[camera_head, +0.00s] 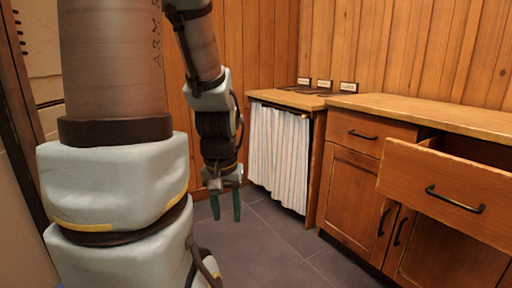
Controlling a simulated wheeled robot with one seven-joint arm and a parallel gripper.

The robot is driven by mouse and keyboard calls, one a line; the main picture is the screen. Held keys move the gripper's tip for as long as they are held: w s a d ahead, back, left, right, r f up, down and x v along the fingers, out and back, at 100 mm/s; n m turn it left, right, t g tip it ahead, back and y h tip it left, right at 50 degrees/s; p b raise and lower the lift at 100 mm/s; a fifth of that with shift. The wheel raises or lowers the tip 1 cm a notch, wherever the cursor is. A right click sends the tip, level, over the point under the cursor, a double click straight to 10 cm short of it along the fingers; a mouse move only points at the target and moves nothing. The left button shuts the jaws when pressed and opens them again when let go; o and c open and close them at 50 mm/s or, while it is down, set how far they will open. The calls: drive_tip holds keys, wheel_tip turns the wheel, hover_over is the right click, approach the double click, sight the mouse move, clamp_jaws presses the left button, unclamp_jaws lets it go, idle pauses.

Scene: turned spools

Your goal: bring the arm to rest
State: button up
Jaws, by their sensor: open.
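My gripper (226,205) hangs at the end of my arm, left of the picture's middle, pointing down over the grey floor. Its two dark green fingers are apart, with nothing between them. It is in front of the wood-panelled wall and to the left of the striped curtain (278,158), with no visible contact. My large arm links fill the left side of the view and hide what is behind them.
A drawer (440,190) juts out from the wooden cabinet (352,190) at the right. A lower curtained counter (288,98) bears several small labelled cards at the back. The tiled floor (270,245) in the middle is clear.

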wheel_tip(320, 180, up, 27)
drive_tip(key=p, duration=2.5)
drive_tip(key=shift+r+p, duration=0.15)
drive_tip(key=shift+p, duration=0.2)
